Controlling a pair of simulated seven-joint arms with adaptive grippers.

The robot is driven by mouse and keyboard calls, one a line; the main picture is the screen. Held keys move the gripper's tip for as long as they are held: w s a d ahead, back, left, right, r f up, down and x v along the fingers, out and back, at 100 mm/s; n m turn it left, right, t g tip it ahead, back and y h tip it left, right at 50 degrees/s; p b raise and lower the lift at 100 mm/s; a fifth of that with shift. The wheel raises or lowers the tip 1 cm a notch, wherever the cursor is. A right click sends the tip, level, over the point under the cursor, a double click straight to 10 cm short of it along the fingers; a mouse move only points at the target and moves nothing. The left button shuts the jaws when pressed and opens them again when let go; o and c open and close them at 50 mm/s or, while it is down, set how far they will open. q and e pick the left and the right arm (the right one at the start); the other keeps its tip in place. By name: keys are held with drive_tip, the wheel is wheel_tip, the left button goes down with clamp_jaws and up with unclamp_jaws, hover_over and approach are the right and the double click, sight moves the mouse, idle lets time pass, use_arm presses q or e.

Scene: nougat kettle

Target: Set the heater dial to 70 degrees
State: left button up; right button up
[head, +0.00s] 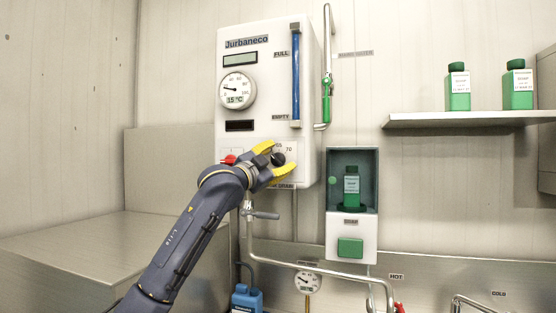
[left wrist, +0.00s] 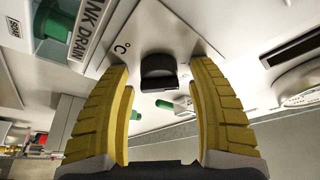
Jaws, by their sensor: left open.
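The heater dial (head: 278,158) is a small black knob on the lower front of the white Jurbaneco heater (head: 262,90), with a 70 mark to its upper right. My left gripper (head: 282,160) is at the dial with its yellow fingers open, one above and one below it. In the left wrist view the dial (left wrist: 158,74) sits between the open fingers of the gripper (left wrist: 160,95), with a gap on each side. A °C mark shows beside it. The dial's exact setting cannot be read. My right gripper is not in view.
A red switch (head: 229,159) is left of the gripper. A soap dispenser (head: 350,223) hangs to the right, and a shelf (head: 470,119) with green bottles is farther right. Pipes and a metal valve lever (head: 265,215) lie below the heater.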

use_arm(q)
drive_tip(key=c, duration=1.2)
drive_tip(key=shift+m, duration=0.3)
drive_tip(key=m, duration=0.1)
drive_tip(key=m+g, duration=0.1)
drive_tip(key=m, duration=0.1)
drive_tip(key=shift+a+r+g+h, duration=0.1)
drive_tip(key=shift+g+h, duration=0.2)
drive_tip(key=m+g, duration=0.1)
drive_tip(key=m, duration=0.2)
drive_tip(key=m+g+y, duration=0.1)
drive_tip(key=m, duration=0.2)
drive_tip(key=shift+s+m, duration=0.1)
drive_tip(key=shift+m, duration=0.2)
drive_tip(key=m, duration=0.1)
drive_tip(key=m+g+y, duration=0.1)
drive_tip(key=m, duration=0.2)
drive_tip(key=shift+f+g+y, duration=0.3)
drive_tip(key=shift+f+m+y, duration=0.1)
drive_tip(key=shift+m+y, duration=0.5)
drive_tip(key=shift+m, duration=0.7)
drive_tip(key=shift+f, duration=0.1)
drive_tip(key=shift+c, duration=0.2)
drive_tip(key=o, duration=1.2)
